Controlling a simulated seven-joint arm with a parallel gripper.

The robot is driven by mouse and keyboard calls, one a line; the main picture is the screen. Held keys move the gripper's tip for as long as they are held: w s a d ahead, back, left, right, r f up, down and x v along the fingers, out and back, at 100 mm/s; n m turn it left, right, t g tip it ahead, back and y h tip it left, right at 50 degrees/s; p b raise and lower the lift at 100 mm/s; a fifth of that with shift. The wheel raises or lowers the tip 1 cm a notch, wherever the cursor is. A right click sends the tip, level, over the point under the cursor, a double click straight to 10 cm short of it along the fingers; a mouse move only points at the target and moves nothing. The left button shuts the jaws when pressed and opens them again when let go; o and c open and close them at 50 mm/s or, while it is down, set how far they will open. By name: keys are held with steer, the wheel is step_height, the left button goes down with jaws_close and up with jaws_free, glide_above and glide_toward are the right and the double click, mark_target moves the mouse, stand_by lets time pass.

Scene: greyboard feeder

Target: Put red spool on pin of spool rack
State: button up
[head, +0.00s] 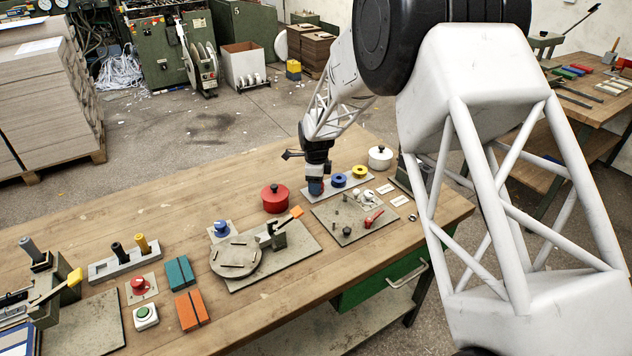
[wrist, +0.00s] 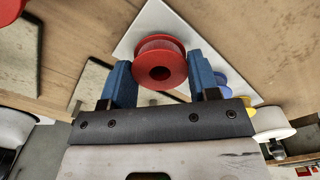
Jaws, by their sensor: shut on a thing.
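The red spool (wrist: 161,62) shows in the wrist view between the two blue fingers of my gripper (wrist: 161,76), which is shut on it. Its round face with a dark centre hole points toward the camera. The pale plate of the spool rack (wrist: 165,17) lies behind the spool. In the head view my gripper (head: 316,188) is at the left end of the rack (head: 331,194), and the red spool is mostly hidden there. A blue spool (head: 339,180) and a yellow spool (head: 359,171) sit on the rack to the right. The pin under the red spool is hidden.
A red pot (head: 275,198) stands left of the rack and a white pot (head: 380,157) stands behind its right end. The table behind the red pot is clear.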

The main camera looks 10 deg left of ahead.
steer(key=shift+f, duration=0.4)
stand_by(0.9)
stand_by(0.4)
steer(key=o, duration=1)
steer(key=shift+r, duration=3.95)
